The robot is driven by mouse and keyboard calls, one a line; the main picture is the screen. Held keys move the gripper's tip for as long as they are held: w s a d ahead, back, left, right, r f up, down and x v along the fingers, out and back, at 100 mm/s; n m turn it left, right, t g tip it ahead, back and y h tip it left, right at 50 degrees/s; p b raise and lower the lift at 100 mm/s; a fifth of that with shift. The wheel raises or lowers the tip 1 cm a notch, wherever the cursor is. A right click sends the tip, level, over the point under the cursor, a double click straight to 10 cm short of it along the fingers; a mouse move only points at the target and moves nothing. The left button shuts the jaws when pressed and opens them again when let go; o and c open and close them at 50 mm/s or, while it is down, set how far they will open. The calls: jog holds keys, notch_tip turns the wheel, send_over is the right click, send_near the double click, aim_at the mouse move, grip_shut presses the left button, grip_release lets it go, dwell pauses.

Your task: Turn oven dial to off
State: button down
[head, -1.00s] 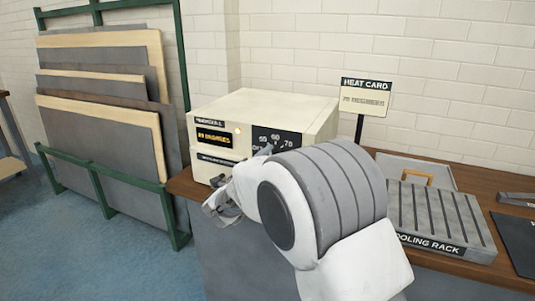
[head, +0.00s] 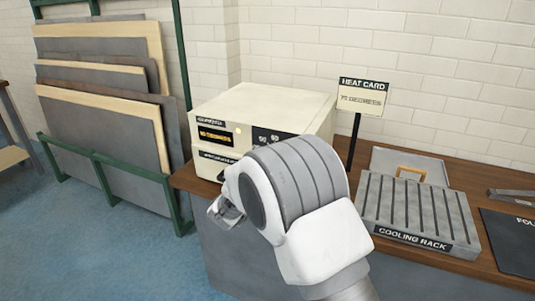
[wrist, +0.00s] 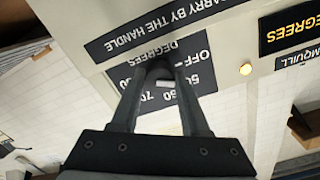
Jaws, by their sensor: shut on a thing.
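The cream oven (head: 300,108) stands on the bench in the head view. Its black dial panel (head: 268,137) is partly covered by my arm there. In the wrist view the panel is upside down, with OFF, 50, 60 and 70 around the dial (wrist: 165,84). My gripper (wrist: 160,70) is shut on the dial, its dark fingers converging in front of it. Only a small pale part of the dial shows between the fingers, so I cannot tell its setting. In the head view the fingertips are hidden behind my arm.
A lit display (head: 214,135) and a yellow lamp (wrist: 245,69) sit beside the dial panel. The heat card (head: 361,97) stands behind my arm, and the cooling rack (head: 415,215) lies to the right. A green rack of boards (head: 105,110) stands left of the bench.

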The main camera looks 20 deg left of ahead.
jog(key=n+p, duration=0.3)
jog(key=n, duration=0.2)
jog(key=shift+d, duration=0.1)
jog(key=shift+n, duration=0.3)
dwell(0.4)
jog(key=shift+c, duration=2)
grip_release()
jog(key=s+a, duration=0.1)
jog(key=s, duration=1.6)
jog(key=shift+s+a+p, duration=0.15)
jog(key=shift+s+p, duration=0.05)
jog(key=shift+p, duration=0.2)
